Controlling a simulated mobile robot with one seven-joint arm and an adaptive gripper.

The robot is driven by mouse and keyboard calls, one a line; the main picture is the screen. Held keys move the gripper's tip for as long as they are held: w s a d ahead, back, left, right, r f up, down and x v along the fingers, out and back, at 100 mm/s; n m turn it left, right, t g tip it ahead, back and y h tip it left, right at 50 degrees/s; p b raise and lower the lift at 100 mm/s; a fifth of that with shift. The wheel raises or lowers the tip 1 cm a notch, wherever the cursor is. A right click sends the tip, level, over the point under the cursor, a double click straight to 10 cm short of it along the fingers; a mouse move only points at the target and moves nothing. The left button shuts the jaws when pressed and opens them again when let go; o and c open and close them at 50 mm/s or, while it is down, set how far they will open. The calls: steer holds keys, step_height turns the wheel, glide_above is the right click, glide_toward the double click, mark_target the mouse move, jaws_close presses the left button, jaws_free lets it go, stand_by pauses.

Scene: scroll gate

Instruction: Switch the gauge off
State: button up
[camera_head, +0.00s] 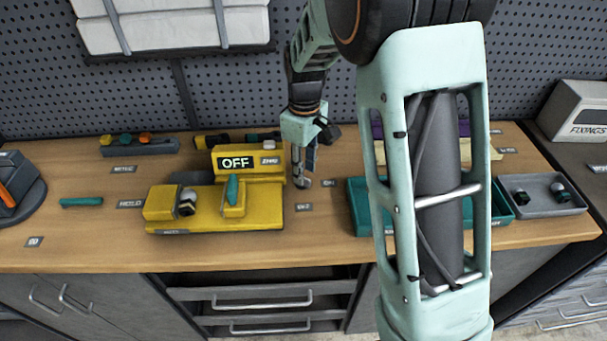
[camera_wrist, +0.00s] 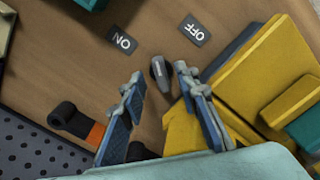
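The yellow gauge (camera_head: 262,216) stands on the bench at the left of centre in the head view, with a display (camera_head: 236,163) reading OFF. Its yellow body also fills the right of the wrist view (camera_wrist: 272,75). A small dark grey knob or lever (camera_wrist: 160,69) shows near the fingertips in the wrist view, beside the gauge. The ON label (camera_wrist: 123,42) and OFF label (camera_wrist: 194,29) lie on the bench beyond it. My gripper (camera_wrist: 158,78) is open, its fingers on either side of the knob with visible gaps. In the head view my gripper (camera_head: 303,182) is just right of the gauge.
A teal tray (camera_head: 358,208) and a grey tray (camera_head: 560,205) stand on the right. A grey tray with coloured pieces (camera_head: 139,148) is at the back left. A teal bar (camera_head: 81,202) lies at the left. Pegboard (camera_head: 245,95) rises behind the bench.

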steer(key=shift+f, duration=1.35)
steer(key=shift+c, duration=0.6)
jaws_close()
